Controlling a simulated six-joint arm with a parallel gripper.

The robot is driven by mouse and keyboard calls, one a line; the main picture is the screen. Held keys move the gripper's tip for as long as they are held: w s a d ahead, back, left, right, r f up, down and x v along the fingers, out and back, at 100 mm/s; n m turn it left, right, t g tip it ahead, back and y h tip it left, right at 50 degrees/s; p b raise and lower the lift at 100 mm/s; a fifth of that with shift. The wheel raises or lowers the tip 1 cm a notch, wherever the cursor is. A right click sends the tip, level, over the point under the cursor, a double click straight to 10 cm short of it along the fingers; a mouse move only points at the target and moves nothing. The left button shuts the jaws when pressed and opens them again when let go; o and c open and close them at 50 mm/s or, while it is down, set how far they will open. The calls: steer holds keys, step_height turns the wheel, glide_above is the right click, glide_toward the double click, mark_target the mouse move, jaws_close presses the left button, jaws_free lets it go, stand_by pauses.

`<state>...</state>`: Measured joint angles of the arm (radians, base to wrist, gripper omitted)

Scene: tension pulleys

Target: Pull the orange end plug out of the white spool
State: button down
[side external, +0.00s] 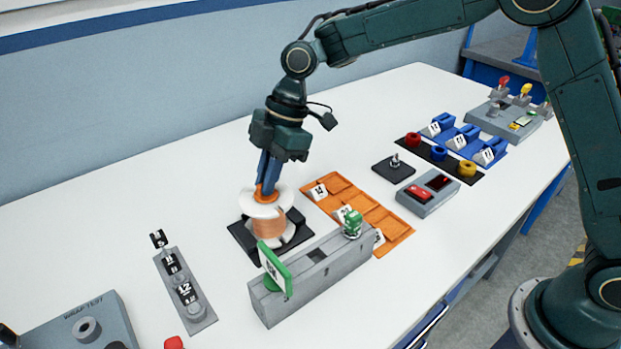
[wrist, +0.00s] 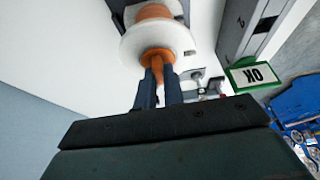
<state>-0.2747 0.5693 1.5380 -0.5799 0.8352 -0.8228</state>
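The white spool (side external: 286,235), wound with copper-orange thread, stands upright on a black base (side external: 240,236). The orange end plug (side external: 262,197) shows at the spool's top centre, and it also shows in the wrist view (wrist: 157,57). My gripper (side external: 267,190) points down from above at the plug. In the wrist view its two blue fingers (wrist: 158,75) stand on either side of the plug's orange stem, close against it. The plug's lower part is hidden inside the spool.
A grey block (side external: 310,282) with a green-framed OK sign (side external: 274,267) stands just in front of the spool. An orange tray (side external: 375,215) lies to the right behind it. A grey strip with pegs (side external: 185,290) is at left. Open white table lies behind the spool.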

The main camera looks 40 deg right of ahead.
mark_target(258, 186)
steer(key=shift+r, duration=1.7)
stand_by(1.3)
steer(key=shift+r, duration=1.9)
steer(key=shift+d+f, duration=0.1)
steer(key=shift+d, duration=0.05)
steer(key=shift+w+d+f+m, duration=0.1)
steer(key=shift+d+f+m, duration=0.2)
steer(key=shift+m, duration=0.3)
steer(key=s+d+f+m+t+h, duration=0.1)
steer(key=d+f+m, duration=0.2)
steer(key=d+m, duration=0.2)
steer(key=s+d+f+m+t+h, duration=0.2)
steer(key=d+f+m, duration=0.2)
steer(key=d, duration=0.6)
steer(key=s+d+f+m+t+h, duration=0.1)
steer(key=d+f+m, duration=0.2)
steer(key=d+m, duration=0.4)
steer(key=shift+s+d+f+m, duration=0.15)
steer(key=shift+s+d+m, duration=0.05)
steer(key=shift+d, duration=0.2)
steer(key=shift+s+d+f+m, duration=0.15)
steer(key=shift+s+d+m, duration=0.05)
steer(key=shift+d, duration=0.2)
